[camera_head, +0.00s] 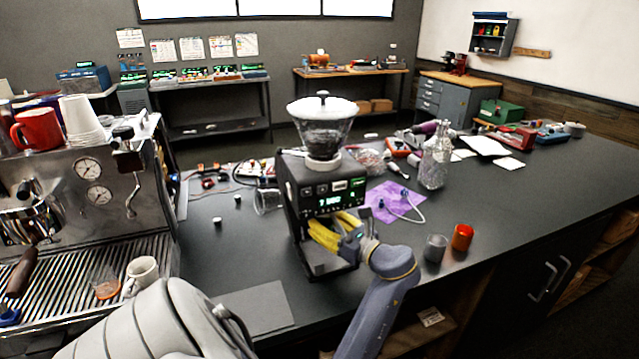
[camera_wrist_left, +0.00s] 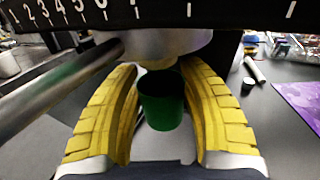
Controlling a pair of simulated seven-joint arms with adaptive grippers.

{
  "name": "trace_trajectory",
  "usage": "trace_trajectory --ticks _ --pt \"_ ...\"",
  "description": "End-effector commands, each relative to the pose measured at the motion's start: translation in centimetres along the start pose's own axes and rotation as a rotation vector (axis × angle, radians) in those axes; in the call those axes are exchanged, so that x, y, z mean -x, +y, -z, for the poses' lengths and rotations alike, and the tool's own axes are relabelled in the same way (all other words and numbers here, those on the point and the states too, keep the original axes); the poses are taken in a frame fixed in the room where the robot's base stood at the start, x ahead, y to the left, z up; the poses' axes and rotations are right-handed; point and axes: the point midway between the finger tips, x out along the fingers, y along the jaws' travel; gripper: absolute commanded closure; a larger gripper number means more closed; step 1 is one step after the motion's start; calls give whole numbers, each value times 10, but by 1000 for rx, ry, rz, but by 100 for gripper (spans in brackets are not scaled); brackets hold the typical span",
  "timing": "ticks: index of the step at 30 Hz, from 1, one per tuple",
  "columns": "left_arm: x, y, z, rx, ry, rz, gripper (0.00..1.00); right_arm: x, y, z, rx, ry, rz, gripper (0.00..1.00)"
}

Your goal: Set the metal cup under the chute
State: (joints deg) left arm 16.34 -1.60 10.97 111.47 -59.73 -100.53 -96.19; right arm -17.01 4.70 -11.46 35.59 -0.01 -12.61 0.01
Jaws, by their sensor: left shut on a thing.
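The grinder (camera_head: 325,200), black with a clear hopper on top, stands on the dark counter. My left gripper (camera_head: 338,232), with yellow ribbed fingers, reaches in at the grinder's front below its lit display. In the left wrist view, the left gripper (camera_wrist_left: 160,100) is shut on a dark green cup (camera_wrist_left: 162,103), one finger on each side. The cup is upright, just below a silver rounded part (camera_wrist_left: 165,45) that looks like the chute. Whether its base touches anything is hidden. In the head view the fingers hide the cup. My right gripper is not in view.
A grey cup (camera_head: 435,247) and an orange cup (camera_head: 462,237) stand right of my left arm. An espresso machine (camera_head: 100,185) fills the left.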

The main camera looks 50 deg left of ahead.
Motion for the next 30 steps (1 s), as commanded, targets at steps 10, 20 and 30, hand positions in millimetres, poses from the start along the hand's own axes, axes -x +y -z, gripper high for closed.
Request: trace_trajectory --ticks 10,20,30 --pt "0 0 37 -5 0 2 87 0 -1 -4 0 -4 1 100" --pt "0 0 41 -2 0 2 87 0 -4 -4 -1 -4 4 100" --pt "0 0 45 -2 0 3 47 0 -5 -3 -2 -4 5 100"
